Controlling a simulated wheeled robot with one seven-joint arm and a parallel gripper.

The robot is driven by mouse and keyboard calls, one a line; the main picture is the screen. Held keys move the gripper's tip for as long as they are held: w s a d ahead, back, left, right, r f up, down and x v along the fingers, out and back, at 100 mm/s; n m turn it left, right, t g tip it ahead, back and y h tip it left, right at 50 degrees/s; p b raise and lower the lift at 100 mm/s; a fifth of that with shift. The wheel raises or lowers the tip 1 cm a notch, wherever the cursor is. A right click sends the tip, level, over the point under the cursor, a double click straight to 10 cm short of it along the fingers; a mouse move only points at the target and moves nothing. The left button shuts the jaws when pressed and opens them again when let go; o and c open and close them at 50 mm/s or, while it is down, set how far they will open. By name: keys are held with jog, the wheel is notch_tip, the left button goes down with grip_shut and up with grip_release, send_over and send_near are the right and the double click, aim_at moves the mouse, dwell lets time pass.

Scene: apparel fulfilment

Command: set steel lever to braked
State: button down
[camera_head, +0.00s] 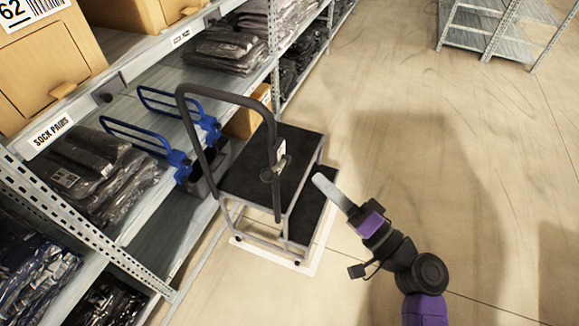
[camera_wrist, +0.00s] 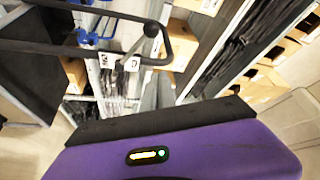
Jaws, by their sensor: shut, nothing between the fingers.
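The steel lever (camera_head: 272,171) is on the upright of the dark grey handle frame of a step trolley (camera_head: 262,160). In the wrist view the lever (camera_wrist: 146,38) shows a dark ball knob at its upper end and slants down to the left, towards small white plates with dark marks; I cannot read its setting. My gripper (camera_head: 322,183) is to the right of the lever in the head view, apart from it, pointing towards the trolley. It is shut and empty.
Shelving (camera_head: 120,265) with bagged garments and cardboard boxes stands along the left. Blue-handled dividers (camera_head: 150,130) are on the shelf behind the trolley. The handle's curved tube arches above the lever. The floor (camera_head: 420,130) to the right is clear, with another rack at top right.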

jog(key=w+a+p, duration=0.1)
jog(key=w+a, duration=0.2)
jog(key=a, duration=0.6)
jog(key=shift+w+p, duration=0.25)
jog(key=shift+p, duration=0.15)
jog(key=shift+f+b, duration=0.1)
jog(key=shift+b, duration=0.35)
notch_tip(320, 180, down, 10)
jog(key=s+n+g+y+b, duration=0.1)
jog(key=n+y+b, duration=0.2)
jog(key=b, duration=2.9)
jog(key=n, duration=0.4)
jog(key=shift+s+a+f+n+y, duration=0.2)
jog(key=shift+s+n+y, duration=0.1)
jog(key=shift+n, duration=0.1)
jog(key=shift+w+f+b, duration=0.15)
jog(key=shift+f+b, duration=0.05)
jog(key=shift+b, duration=0.1)
